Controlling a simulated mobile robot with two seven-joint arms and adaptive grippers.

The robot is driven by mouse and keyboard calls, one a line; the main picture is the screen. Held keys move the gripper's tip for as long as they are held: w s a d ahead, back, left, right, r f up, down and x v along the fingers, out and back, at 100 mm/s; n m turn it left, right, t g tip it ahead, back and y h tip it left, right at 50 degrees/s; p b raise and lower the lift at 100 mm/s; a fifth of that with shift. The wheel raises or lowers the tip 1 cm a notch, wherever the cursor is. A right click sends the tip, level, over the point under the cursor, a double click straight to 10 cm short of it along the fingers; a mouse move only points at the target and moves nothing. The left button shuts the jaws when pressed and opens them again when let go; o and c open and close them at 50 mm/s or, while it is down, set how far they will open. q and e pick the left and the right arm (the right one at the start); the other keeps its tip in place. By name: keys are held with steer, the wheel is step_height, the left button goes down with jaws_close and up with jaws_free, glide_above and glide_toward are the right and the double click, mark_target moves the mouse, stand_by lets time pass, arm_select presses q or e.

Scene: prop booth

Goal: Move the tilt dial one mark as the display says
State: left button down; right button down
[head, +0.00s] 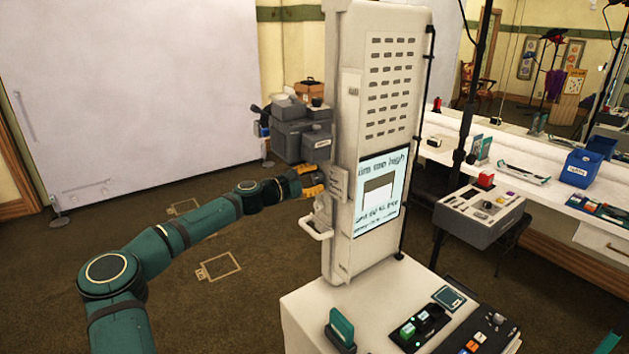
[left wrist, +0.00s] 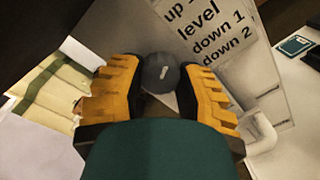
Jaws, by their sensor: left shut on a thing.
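The tilt dial (left wrist: 160,70) is a round dark grey knob with a short pale mark on its face. It shows in the left wrist view beside a white label (left wrist: 212,32) that reads "up", "level", "down 1", "down 2". My left gripper (head: 314,181) is at the left side of the white cabinet (head: 352,120). Its yellow fingers (left wrist: 158,82) are shut on the dial, one on each side. In the head view the gripper hides the dial.
A white handle (head: 316,228) sticks out below my gripper. A grey camera-like unit (head: 300,130) stands behind the cabinet. The white counter (head: 300,305) in front holds a teal item (head: 341,327) and small control boxes (head: 421,327). The floor to the left is open.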

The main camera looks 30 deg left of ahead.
arm_select(q)
steer(key=m+b, duration=0.2)
steer(key=b, duration=0.1)
steer(key=shift+f, duration=0.15)
steer(key=shift+m+b, duration=0.75)
steer(key=shift+m, duration=0.05)
steer(key=shift+r, duration=0.2)
steer(key=c, duration=0.5)
jaws_free()
steer(key=shift+d, duration=0.1)
steer(key=v, duration=1.2)
steer(key=shift+r, duration=0.15)
